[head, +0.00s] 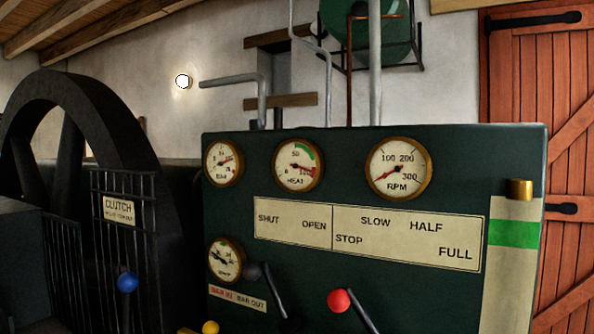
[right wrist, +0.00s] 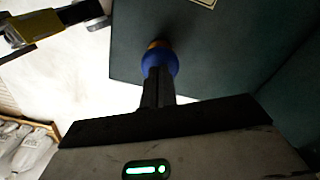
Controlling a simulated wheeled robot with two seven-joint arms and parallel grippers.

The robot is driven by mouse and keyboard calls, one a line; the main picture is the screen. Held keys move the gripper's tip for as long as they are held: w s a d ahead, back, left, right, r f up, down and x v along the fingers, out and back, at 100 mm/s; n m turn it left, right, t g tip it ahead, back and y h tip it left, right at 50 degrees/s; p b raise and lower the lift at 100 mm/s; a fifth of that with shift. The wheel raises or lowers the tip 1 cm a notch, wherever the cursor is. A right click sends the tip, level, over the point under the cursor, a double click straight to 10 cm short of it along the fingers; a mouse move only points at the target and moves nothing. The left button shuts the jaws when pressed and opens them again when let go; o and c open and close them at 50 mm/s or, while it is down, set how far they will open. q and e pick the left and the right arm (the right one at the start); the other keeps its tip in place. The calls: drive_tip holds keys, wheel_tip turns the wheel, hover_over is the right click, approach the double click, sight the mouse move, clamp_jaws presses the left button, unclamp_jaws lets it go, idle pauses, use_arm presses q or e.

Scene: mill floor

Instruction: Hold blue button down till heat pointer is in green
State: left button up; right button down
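The round heat gauge (head: 298,166) is on the dark green panel in the head view. Its red pointer points right, just below the green band at the upper right of the dial, so it is outside the green. In the right wrist view, the blue button (right wrist: 160,62) with a brass collar stands at the dark green cabinet. My right gripper (right wrist: 158,76) is shut, fingers together, with its tips at the blue button; they appear to touch it. How far it is pressed cannot be told. My left gripper is not in view.
The panel (head: 380,290) carries an RPM gauge (head: 398,168), smaller gauges and a red-knobbed lever (head: 340,300). A blue ball knob (head: 127,282) is before the dark flywheel (head: 100,105). A yellow-and-black part (right wrist: 50,25) and pale bottle-like things (right wrist: 32,152) are left in the wrist view.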

drive_tip(key=shift+f+b, duration=0.8)
drive_tip(key=shift+f, duration=0.15)
idle(0.4)
idle(0.9)
idle(3.8)
drive_tip(key=shift+r, duration=0.1)
idle(1.9)
